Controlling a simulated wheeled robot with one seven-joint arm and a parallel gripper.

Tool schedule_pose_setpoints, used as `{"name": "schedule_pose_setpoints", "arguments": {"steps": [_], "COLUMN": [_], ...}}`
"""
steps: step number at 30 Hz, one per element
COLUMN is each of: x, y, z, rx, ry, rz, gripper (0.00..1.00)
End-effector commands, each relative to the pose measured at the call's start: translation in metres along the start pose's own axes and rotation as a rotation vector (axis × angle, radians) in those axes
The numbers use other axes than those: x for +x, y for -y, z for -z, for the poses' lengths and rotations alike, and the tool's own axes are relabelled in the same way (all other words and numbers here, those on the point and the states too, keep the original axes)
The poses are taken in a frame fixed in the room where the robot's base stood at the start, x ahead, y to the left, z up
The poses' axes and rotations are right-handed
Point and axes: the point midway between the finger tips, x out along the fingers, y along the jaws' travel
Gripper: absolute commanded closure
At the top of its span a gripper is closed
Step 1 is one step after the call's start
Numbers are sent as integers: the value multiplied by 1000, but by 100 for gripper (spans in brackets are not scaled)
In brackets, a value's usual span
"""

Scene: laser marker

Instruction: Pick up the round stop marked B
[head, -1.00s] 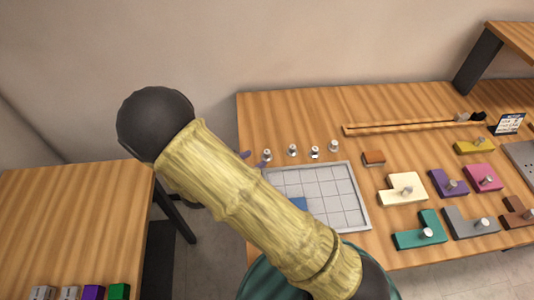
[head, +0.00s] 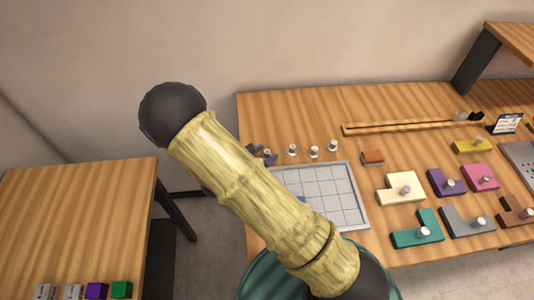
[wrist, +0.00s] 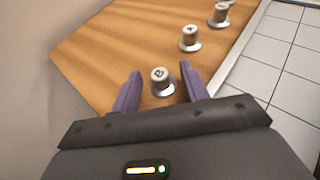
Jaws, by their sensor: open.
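Small round metal stops stand in a row on the wooden table behind the gridded tray. In the wrist view one stop (wrist: 162,82) stands upright between the tips of my gripper (wrist: 160,77). The mark on its top looks like a B but is too blurred to be sure. My gripper is open, with one purple finger on each side of this stop, not closed on it. A second stop (wrist: 190,39) and a third (wrist: 219,15) stand beyond it. In the head view my gripper (head: 262,153) is at the left end of the row, partly behind my arm.
The gridded tray (head: 349,185) lies just in front of the row, partly hidden by my arm. Other stops (head: 292,150) stand close by on the right. Coloured knobbed blocks (head: 403,188) and a wooden rail (head: 410,126) lie further right. Another table (head: 75,215) is at the left.

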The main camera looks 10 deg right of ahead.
Motion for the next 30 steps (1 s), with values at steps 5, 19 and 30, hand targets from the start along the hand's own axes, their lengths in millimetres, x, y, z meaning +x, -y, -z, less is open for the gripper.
{"name": "schedule_pose_setpoints", "arguments": {"steps": [5,19,30], "x": [0,0,-3], "y": [0,0,0], "z": [0,0,-6], "rx": [0,0,1], "ry": [0,0,0], "rz": [0,0,-1], "gripper": [55,100,100]}}
